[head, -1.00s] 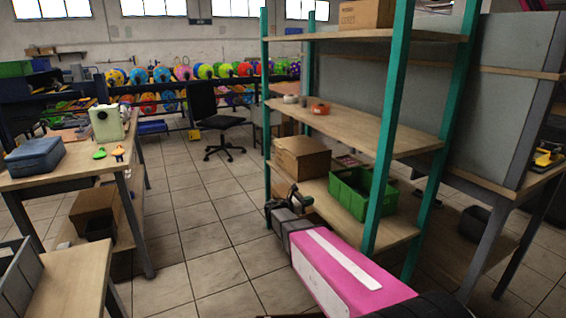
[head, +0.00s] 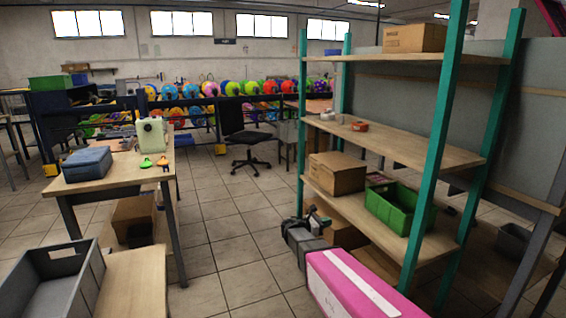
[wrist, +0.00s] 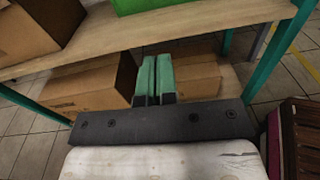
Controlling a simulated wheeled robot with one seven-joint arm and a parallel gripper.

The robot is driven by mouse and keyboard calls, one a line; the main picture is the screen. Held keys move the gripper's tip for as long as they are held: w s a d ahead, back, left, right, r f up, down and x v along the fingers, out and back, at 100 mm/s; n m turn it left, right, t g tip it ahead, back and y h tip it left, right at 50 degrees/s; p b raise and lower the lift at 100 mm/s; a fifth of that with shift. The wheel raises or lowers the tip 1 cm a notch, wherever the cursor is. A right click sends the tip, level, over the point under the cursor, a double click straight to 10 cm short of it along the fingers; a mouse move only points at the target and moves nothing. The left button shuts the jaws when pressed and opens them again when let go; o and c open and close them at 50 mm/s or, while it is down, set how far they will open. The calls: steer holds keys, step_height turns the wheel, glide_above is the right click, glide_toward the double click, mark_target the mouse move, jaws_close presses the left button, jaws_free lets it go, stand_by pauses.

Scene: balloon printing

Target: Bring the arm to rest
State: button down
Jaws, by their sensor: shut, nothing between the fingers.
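My gripper (head: 312,215) is at the end of my pink arm, low at the centre right of the head view, in front of the shelf rack. In the wrist view my gripper (wrist: 154,76) has its two green fingers side by side with nothing between them. It faces the space under a wooden shelf board (wrist: 150,42). Cardboard boxes lie beyond the fingers, the nearest a brown box (wrist: 92,90) to the left and another box (wrist: 196,78) behind and to the right. I cannot tell the exact gap to them.
The shelf rack (head: 437,160) with green posts holds a green crate (head: 398,212) and a cardboard box (head: 337,173). A grey crate (head: 62,285) stands at the lower left. A workbench (head: 120,178) is on the left. An office chair (head: 243,138) stands behind the open tiled floor (head: 225,225).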

steer(key=s+d+f+m+g+y, duration=0.3)
steer(key=s+m, duration=0.2)
steer(key=s, duration=0.1)
steer(key=s+d+f+m+g+y, duration=0.25)
steer(key=s+m+y, duration=0.2)
steer(key=s, duration=0.25)
steer(key=s+a+f+m+y, duration=0.2)
steer(key=s+a+m+y, duration=0.3)
steer(key=s+m+y, duration=0.4)
steer(key=shift+s+m+g, duration=0.45)
steer(key=shift+s+m, duration=0.8)
steer(key=shift+m, duration=0.4)
